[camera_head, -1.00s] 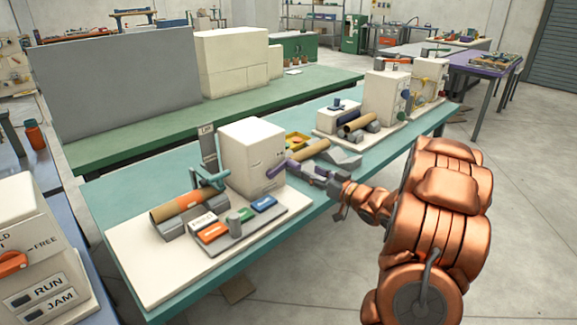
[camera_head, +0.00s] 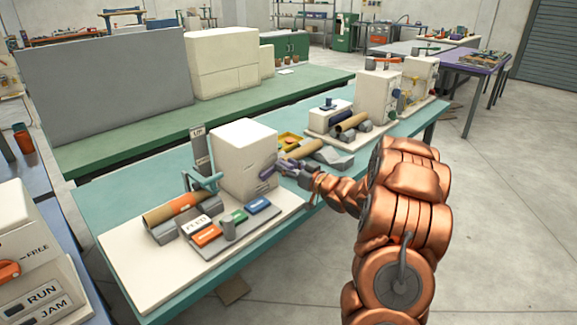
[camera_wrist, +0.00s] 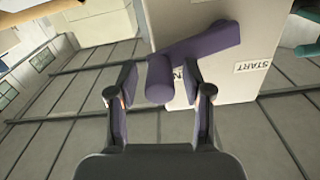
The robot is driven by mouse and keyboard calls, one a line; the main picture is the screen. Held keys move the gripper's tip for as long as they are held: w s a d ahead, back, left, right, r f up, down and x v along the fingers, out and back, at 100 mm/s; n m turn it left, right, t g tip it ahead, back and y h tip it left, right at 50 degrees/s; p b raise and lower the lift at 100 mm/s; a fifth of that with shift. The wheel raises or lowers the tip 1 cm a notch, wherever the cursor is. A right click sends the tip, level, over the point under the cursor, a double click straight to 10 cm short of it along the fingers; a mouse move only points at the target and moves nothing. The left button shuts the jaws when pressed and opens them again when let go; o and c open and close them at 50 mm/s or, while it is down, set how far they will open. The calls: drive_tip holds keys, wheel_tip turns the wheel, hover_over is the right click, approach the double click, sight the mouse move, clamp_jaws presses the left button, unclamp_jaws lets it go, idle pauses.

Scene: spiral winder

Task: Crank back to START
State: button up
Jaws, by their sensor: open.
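The winder is a white box (camera_head: 243,160) on a pale base plate on the teal table. A purple crank (camera_head: 267,170) sits on its right-hand face. In the wrist view the crank arm (camera_wrist: 212,42) slants from upper right down to a round purple knob (camera_wrist: 160,80). A START label (camera_wrist: 253,67), seen upside down, is on the white face right of the crank arm. Another label behind the knob is mostly hidden. My gripper (camera_head: 286,167) is open at the crank; in the wrist view its fingers (camera_wrist: 160,92) stand either side of the knob, with gaps showing.
A cardboard tube with an orange band (camera_head: 176,208) lies in a cradle on the winder's base. Another tube (camera_head: 300,150) and a grey wedge (camera_head: 334,157) lie close behind my gripper. Open floor is on the right.

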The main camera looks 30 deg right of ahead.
drive_tip(key=shift+c, duration=0.2)
clamp_jaws()
idle(0.3)
drive_tip(key=shift+d, duration=0.1)
